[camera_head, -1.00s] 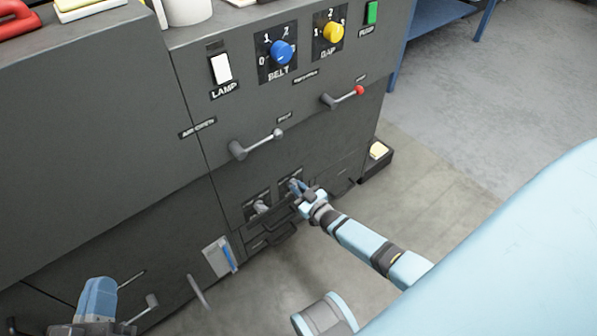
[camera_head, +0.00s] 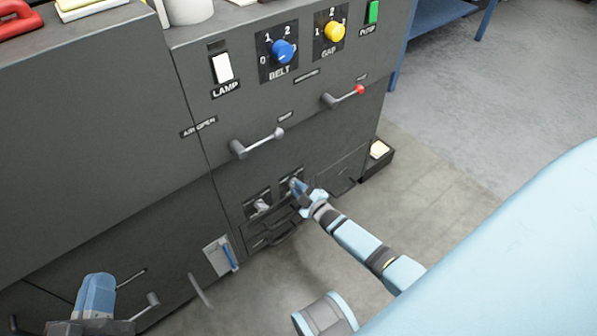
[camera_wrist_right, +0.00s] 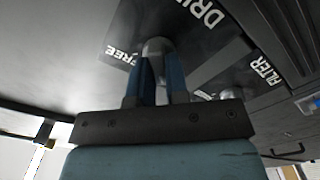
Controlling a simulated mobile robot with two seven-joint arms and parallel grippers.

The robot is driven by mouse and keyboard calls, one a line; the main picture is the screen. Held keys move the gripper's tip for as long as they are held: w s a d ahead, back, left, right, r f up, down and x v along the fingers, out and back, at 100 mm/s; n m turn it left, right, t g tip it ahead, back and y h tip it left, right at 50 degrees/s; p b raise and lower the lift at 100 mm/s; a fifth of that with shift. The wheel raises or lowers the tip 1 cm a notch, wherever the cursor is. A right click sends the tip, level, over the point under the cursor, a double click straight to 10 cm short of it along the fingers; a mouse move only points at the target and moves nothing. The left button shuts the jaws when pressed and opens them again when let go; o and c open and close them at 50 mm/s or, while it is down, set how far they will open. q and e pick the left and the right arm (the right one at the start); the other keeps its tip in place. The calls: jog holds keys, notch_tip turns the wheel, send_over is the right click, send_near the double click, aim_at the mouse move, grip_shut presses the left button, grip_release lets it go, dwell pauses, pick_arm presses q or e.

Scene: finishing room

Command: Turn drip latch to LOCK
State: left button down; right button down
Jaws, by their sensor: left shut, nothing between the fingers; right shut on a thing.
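The drip latch is a small grey knob (camera_wrist_right: 157,46) on a dark plate. In the right wrist view the plate reads "DRI…", cut off, with "FREE" beside the knob; no LOCK lettering shows. My right gripper (camera_wrist_right: 160,72) is shut on the knob, with one blue finger on each side. In the head view my right gripper (camera_head: 297,186) is at the right-hand plate low on the machine front and hides most of the latch. Which way the latch points is hard to tell. My left gripper (camera_head: 98,282) is shut and empty at the lower left.
Another latch (camera_head: 262,206) sits just left; the right wrist view shows a FILTER label (camera_wrist_right: 264,71). Above are two lever handles (camera_head: 258,143) (camera_head: 345,96), BELT (camera_head: 283,52) and GAP (camera_head: 334,32) knobs and a LAMP switch (camera_head: 222,68).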

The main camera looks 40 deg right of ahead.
pick_arm(q)
jog(key=shift+f, duration=0.1)
pick_arm(e)
jog(key=shift+f, duration=0.1)
pick_arm(q)
jog(key=shift+f, duration=0.1)
pick_arm(e)
jog(key=c, duration=1.1)
grip_release()
pick_arm(q)
jog(key=shift+a+r+y+p, duration=0.5)
jog(key=shift+r+y+p, duration=0.1)
jog(key=shift+p, duration=1.3)
pick_arm(e)
jog(key=shift+s+d, duration=0.15)
jog(key=shift+s, duration=2.15)
jog(key=shift+s+d, duration=0.2)
jog(key=shift+s, duration=2.15)
jog(key=shift+s+d, duration=0.15)
jog(key=shift+s, duration=2.15)
